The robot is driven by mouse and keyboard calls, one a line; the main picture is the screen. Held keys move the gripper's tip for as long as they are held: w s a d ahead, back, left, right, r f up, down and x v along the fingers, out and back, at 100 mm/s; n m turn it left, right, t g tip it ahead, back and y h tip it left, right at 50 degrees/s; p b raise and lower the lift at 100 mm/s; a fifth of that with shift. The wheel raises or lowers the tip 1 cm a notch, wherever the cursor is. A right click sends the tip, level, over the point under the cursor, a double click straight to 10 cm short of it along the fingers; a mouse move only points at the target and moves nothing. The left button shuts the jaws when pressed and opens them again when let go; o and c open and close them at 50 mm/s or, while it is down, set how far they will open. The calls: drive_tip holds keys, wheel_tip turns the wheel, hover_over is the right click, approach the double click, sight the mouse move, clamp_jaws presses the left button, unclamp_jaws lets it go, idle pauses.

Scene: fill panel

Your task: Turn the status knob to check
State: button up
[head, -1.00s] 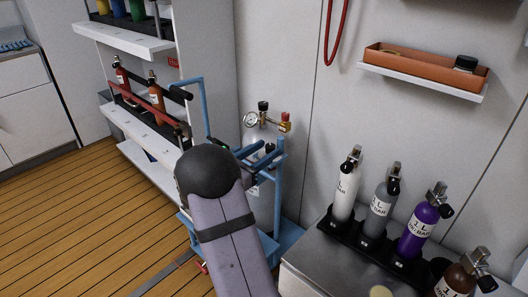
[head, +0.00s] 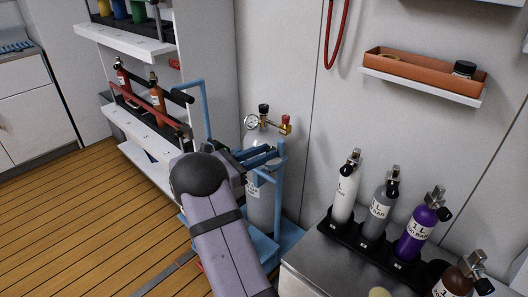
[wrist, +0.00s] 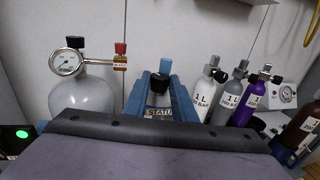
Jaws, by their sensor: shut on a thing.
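The black status knob (wrist: 160,83) shows in the wrist view above a partly covered label (wrist: 161,114) reading "STATU". My gripper (wrist: 161,88) has its blue fingers on either side of the knob and is shut on it. Which setting the knob points to cannot be read. In the head view my gripper (head: 262,157) is at the blue cylinder cart (head: 280,178), and my grey arm link hides much of the cart. The knob cannot be made out there.
A grey gas cylinder (wrist: 83,95) with a gauge (wrist: 65,62) stands close beside my gripper. Several small labelled bottles stand in a black rack (head: 365,246) at the right. An orange tray (head: 420,64) sits on a wall shelf. Wooden floor at the left is open.

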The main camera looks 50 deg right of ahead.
drive_tip(key=shift+w+d+m+g+y+p, duration=0.1)
drive_tip(key=shift+w+m+g+y+p, duration=0.2)
drive_tip(key=shift+m+g, duration=0.45)
drive_tip(key=shift+s+m+g+y+p, duration=0.1)
drive_tip(key=shift+m+g+y, duration=0.35)
drive_tip(key=shift+g, duration=0.55)
drive_tip(key=shift+w+d+m+g+y+p, duration=0.1)
drive_tip(key=shift+w+m+g+y+p, duration=0.2)
drive_tip(key=shift+m+g, duration=0.45)
drive_tip(key=shift+m+g+y, duration=0.55)
drive_tip(key=shift+g+y, duration=0.1)
drive_tip(key=shift+g, duration=0.35)
drive_tip(key=o, duration=1)
wheel_tip(320, 180, up, 10)
drive_tip(key=shift+p, duration=0.65)
drive_tip(key=shift+o, duration=0.2)
